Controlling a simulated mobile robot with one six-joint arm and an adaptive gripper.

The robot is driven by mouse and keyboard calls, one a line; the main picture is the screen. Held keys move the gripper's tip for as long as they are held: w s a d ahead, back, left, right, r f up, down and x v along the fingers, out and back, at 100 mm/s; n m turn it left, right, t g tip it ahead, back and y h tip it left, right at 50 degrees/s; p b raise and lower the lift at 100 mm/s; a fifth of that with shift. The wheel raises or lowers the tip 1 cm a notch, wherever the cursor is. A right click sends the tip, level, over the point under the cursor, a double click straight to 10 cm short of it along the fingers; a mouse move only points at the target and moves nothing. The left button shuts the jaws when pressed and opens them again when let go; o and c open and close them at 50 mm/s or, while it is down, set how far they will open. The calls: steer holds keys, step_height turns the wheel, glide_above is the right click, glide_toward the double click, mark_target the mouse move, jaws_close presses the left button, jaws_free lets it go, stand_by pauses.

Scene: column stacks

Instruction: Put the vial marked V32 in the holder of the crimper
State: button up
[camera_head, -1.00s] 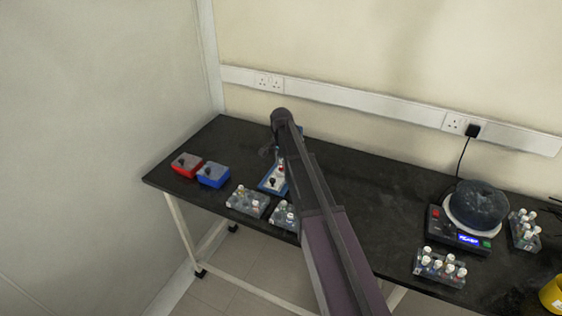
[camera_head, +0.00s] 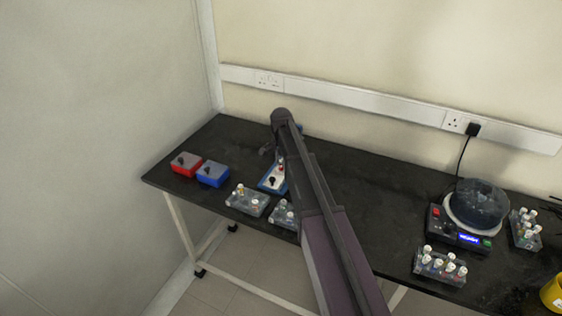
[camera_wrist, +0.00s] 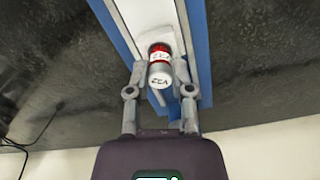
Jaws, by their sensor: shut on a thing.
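The crimper (camera_head: 270,182), a blue base with a white top, stands on the bench beneath my arm. Its blue and white base also shows in the wrist view (camera_wrist: 198,50), right behind the vial. The vial's lower end is at the white part of the crimper. I cannot tell whether it sits in the holder or hangs just above. In the head view my arm hides much of the gripper.
Red (camera_head: 187,165) and blue (camera_head: 213,174) boxes stand left of the crimper. Two vial racks (camera_head: 246,204) (camera_head: 284,216) stand in front of it. At the right are a device with a dark bowl (camera_head: 478,206) and more racks (camera_head: 440,270). The bench's middle (camera_head: 380,200) is clear.

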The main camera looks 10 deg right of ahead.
steer(key=shift+f+b, duration=0.4)
steer(key=shift+f, duration=0.05)
steer(key=shift+a, duration=0.1)
steer(key=o, duration=0.9)
steer(key=o, duration=0.3)
steer(key=shift+r, duration=0.15)
steer(key=shift+r+p, duration=2.9)
steer(key=shift+p, duration=0.15)
